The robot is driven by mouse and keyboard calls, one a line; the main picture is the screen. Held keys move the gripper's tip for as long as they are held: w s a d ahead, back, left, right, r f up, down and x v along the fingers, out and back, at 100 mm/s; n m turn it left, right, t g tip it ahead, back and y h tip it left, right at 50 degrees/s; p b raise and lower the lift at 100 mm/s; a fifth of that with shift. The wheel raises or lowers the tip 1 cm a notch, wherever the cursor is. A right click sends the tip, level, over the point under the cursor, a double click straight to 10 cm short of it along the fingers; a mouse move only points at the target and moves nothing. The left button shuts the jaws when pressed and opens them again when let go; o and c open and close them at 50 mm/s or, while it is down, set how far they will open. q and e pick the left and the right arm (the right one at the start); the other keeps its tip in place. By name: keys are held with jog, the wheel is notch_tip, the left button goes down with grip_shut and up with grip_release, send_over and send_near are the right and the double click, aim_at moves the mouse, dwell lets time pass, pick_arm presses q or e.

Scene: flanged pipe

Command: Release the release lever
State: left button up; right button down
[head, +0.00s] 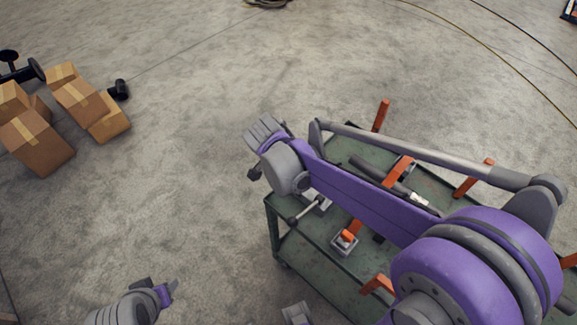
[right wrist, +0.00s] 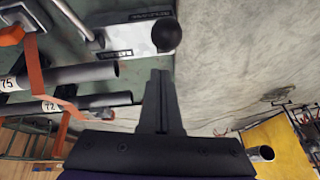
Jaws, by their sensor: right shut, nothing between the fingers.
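The release lever (right wrist: 166,35) shows its dark ball knob at the top of the right wrist view, in front of a pale plate (right wrist: 125,38). In the head view the lever (head: 305,211) sticks out from the cart's left edge, its knob toward the lower left. My right gripper (right wrist: 161,74) is shut and empty, its fingertips just below the knob in the wrist picture, with a visible gap. In the head view my wrist mostly hides that gripper. My left gripper (head: 164,294) hangs at the lower left, away from the cart; its finger opening is unclear.
The green cart (head: 290,246) carries orange posts (head: 381,115) and pipes. Numbered pipe ends (right wrist: 90,73) and an orange strap (right wrist: 33,65) lie left of my fingers in the wrist view. Cardboard boxes (head: 38,145) stand far left. Floor between boxes and cart is clear.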

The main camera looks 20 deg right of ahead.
jog(key=v, duration=1)
jog(key=shift+s+r+p, duration=0.15)
jog(key=shift+r+p, duration=0.05)
jog(key=shift+p, duration=0.15)
jog(key=shift+d, duration=0.1)
